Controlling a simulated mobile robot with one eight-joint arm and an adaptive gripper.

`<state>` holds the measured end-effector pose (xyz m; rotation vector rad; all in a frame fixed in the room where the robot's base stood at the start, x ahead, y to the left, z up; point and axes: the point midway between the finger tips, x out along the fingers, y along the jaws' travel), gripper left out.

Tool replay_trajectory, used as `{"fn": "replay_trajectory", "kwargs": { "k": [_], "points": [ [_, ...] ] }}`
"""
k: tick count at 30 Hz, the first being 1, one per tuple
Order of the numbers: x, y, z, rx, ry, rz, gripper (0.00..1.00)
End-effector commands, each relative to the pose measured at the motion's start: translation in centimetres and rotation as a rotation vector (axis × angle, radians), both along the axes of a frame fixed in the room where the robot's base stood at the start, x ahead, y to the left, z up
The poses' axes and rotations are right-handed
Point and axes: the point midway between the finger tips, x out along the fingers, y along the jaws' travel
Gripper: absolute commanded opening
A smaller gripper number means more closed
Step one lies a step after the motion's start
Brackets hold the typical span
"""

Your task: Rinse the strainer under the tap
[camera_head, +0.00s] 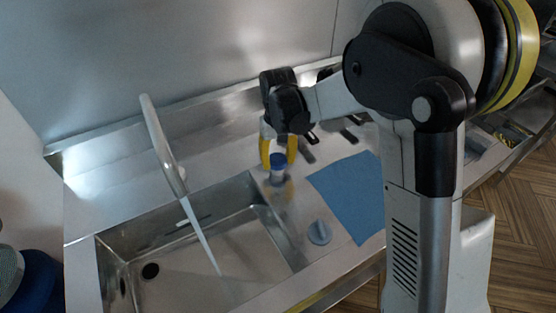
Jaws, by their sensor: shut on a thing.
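The tap (163,150) arches over the sink (110,262), and a pale stream of water (203,240) falls from its spout into the basin. My gripper (298,130) is over the counter behind the sink's right end, to the right of the tap and apart from the stream.
A blue cloth (350,195) and a round blue-grey disc (320,232) lie right of the sink. Dark handle-like pieces (308,155) lie behind the cloth. The basin looks empty.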

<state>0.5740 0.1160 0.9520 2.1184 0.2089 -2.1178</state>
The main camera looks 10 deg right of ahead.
Motion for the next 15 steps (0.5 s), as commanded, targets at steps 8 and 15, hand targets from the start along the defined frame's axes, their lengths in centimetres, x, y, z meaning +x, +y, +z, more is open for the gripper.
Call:
{"fn": "replay_trajectory", "kwargs": {
  "k": [8,15],
  "points": [
    [-0.04,-0.01,-0.03,0.000,0.001,-0.001,0.71],
    [-0.02,0.00,0.41,0.000,0.000,-0.001,0.71]
  ]
}}
